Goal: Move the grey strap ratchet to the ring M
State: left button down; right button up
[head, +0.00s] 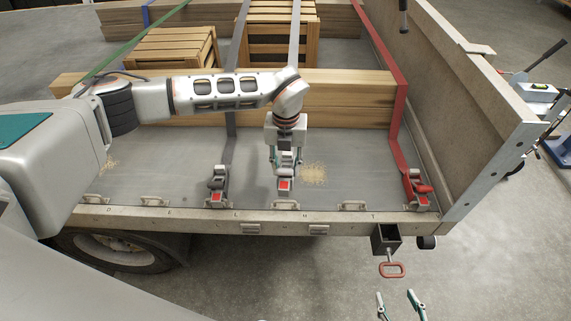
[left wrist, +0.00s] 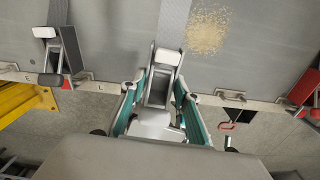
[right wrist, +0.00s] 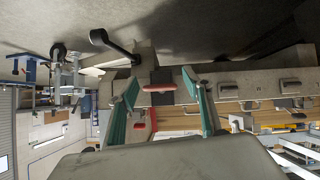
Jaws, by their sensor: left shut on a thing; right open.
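My left gripper (head: 285,160) is shut on a grey strap ratchet (head: 285,185). In the left wrist view the ratchet (left wrist: 160,88) sits between the teal fingers, with a light grey strap (head: 294,40) running away from it. It is just behind the ring that appears to be M (head: 287,205), judging by the small letter to its right; I cannot tell whether they are hooked. A second ratchet (head: 217,185), on a darker grey strap (head: 240,50), stands at the ring to the left. My right gripper (head: 397,297) is open and empty, low in front of the trailer.
A red-strap ratchet (head: 418,190) stands at the right end. A bare ring (head: 353,206) lies between. Timber (head: 340,95) and crates (head: 280,35) lie behind.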

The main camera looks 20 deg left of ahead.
pick_arm(q)
jog(key=shift+f+b, duration=0.85)
jog(key=shift+f, duration=0.45)
jog(key=shift+f+b, duration=0.8)
jog(key=shift+f, duration=0.8)
jog(key=c, duration=1.4)
grip_release()
jog(key=shift+f, duration=0.1)
jog(key=shift+c, duration=0.2)
